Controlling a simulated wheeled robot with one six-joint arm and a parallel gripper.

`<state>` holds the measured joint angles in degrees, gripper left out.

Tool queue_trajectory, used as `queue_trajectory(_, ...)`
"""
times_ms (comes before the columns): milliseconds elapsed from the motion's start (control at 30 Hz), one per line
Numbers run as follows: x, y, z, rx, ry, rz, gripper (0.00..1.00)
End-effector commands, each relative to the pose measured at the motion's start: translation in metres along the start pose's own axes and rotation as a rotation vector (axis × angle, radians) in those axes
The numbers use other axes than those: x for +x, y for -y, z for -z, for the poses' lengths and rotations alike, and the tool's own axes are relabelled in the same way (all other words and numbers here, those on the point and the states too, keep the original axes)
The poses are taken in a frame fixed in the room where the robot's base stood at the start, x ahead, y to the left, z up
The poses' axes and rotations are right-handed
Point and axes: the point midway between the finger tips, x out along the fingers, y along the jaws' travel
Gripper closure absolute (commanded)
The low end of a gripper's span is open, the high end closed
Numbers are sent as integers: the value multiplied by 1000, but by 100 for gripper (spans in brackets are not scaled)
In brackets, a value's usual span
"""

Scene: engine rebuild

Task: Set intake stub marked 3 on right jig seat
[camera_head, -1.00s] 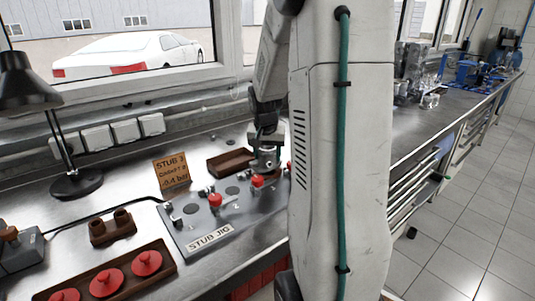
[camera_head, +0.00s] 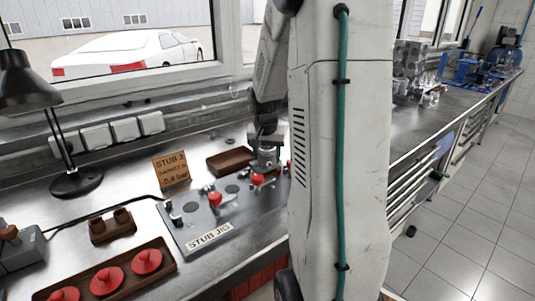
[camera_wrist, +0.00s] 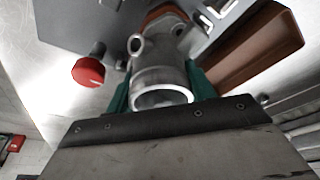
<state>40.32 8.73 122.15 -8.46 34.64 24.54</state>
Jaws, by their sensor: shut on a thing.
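My gripper (camera_wrist: 160,88) is shut on a grey metal intake stub (camera_wrist: 159,80), with a green finger on each side of it. The stub's open round end faces the wrist camera, and an orange-brown patch shows at its far end. In the head view the stub (camera_head: 268,158) is at the right part of the stub jig (camera_head: 208,240), partly hidden by my arm. I cannot tell whether it touches the seat. No number on the stub can be read. A red clamp knob (camera_head: 257,179) is just in front of it.
Another red knob (camera_head: 215,199) stands on the jig's left part. A brown tray (camera_head: 230,161) is close behind the stub. A card reading STUB 3 (camera_head: 171,170) stands behind the jig. A tray with red-capped parts (camera_head: 105,282) is at front left. A lamp (camera_head: 75,183) stands at the left.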

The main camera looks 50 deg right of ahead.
Motion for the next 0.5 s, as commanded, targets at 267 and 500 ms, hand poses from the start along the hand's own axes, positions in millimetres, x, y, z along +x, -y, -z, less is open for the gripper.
queue_trajectory(267, 0, 0, 0, 0, -1, 0, 79)
queue_trajectory(500, 4, 0, -1, 0, -1, 0, 79)
